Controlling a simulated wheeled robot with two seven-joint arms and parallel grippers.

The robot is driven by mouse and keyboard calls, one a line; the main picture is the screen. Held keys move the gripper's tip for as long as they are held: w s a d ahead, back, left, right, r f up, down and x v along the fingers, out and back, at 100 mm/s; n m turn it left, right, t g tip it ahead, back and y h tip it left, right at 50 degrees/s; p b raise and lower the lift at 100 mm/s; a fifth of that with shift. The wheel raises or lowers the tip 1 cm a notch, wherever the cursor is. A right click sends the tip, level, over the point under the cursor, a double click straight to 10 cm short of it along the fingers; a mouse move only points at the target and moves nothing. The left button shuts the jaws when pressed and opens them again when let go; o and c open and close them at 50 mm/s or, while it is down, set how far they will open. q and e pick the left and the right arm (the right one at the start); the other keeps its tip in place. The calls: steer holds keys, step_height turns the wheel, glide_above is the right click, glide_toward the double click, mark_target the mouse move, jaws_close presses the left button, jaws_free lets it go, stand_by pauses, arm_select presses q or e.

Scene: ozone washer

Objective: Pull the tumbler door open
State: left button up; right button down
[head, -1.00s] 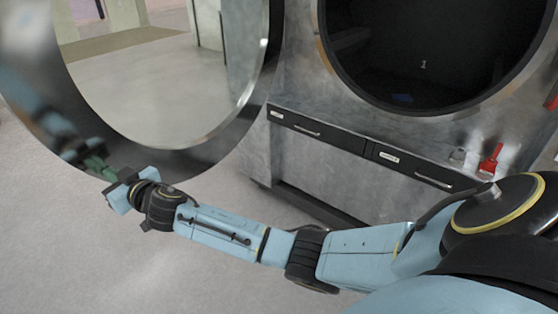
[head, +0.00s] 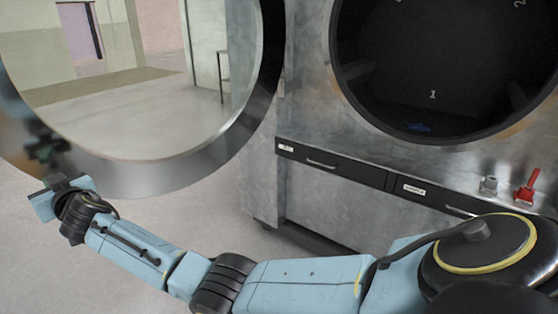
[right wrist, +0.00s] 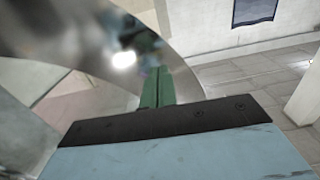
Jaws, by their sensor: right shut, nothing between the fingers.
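The tumbler door (head: 190,170) is a large round metal ring with a wide clear centre, and it stands swung out to the left of the dark round drum opening (head: 420,75). My right gripper (head: 46,162) is at the ring's lower left, its blue body below the ring. In the right wrist view, its green fingers (right wrist: 157,88) are together and empty, in front of the shiny curved door rim (right wrist: 187,80). Whether they touch the rim I cannot tell. My left gripper is not in view.
Below the drum opening are black drawer panels (head: 335,167) on the metal machine body (head: 312,205). A red handle (head: 527,187) and a small grey fitting (head: 489,186) stand at right. Bare floor (head: 195,225) lies below the door.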

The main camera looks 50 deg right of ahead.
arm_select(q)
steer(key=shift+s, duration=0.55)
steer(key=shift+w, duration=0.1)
